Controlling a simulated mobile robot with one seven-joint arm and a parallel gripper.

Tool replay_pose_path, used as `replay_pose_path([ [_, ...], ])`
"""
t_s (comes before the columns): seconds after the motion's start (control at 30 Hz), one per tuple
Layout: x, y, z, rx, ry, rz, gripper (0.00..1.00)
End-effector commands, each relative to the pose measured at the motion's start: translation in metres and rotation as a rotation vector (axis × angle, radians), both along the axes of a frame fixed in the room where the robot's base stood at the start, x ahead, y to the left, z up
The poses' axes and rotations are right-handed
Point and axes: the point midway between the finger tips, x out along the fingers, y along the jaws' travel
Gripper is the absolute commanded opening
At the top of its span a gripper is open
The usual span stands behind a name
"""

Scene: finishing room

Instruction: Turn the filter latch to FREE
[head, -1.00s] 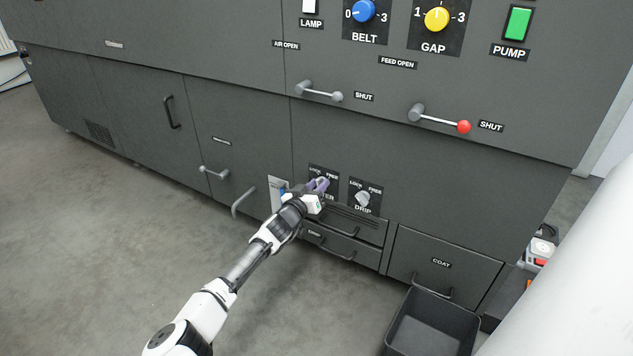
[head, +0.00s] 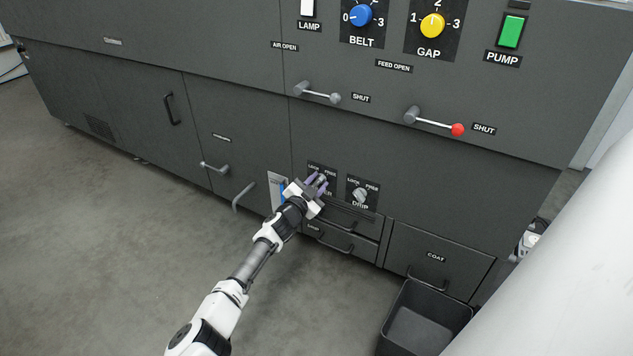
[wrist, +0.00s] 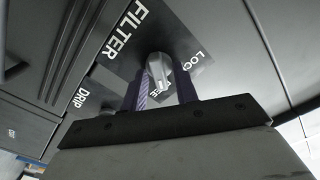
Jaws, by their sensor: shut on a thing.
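The filter latch is a small grey knob on a black plate (head: 329,171) marked LOCK and FREE on the dark machine front. In the wrist view the latch (wrist: 160,70) stands between the two purple fingers of my gripper (wrist: 164,90). In the head view my gripper (head: 316,184) is at the plate and hides most of the latch and the FILTER label. My gripper is shut on the latch. In the wrist view the latch covers part of the word FREE, and LOCK shows clear beside it. Which mark it points to is hard to tell.
The drip latch (head: 360,194) is close to the right of my gripper. Drawers with bar handles (head: 336,246) are below, and an open dark bin (head: 432,296) stands on the floor at right. Two levers, one with a red ball (head: 457,130), stick out above. The floor at left is clear.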

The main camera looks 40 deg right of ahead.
Motion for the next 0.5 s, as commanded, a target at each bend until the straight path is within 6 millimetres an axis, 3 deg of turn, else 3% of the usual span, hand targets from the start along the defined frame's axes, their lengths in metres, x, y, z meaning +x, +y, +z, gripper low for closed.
replay_pose_path([
  [0.5, -0.0011, -0.0006, -0.0013, 0.077, -0.185, -0.001, 0.07],
])
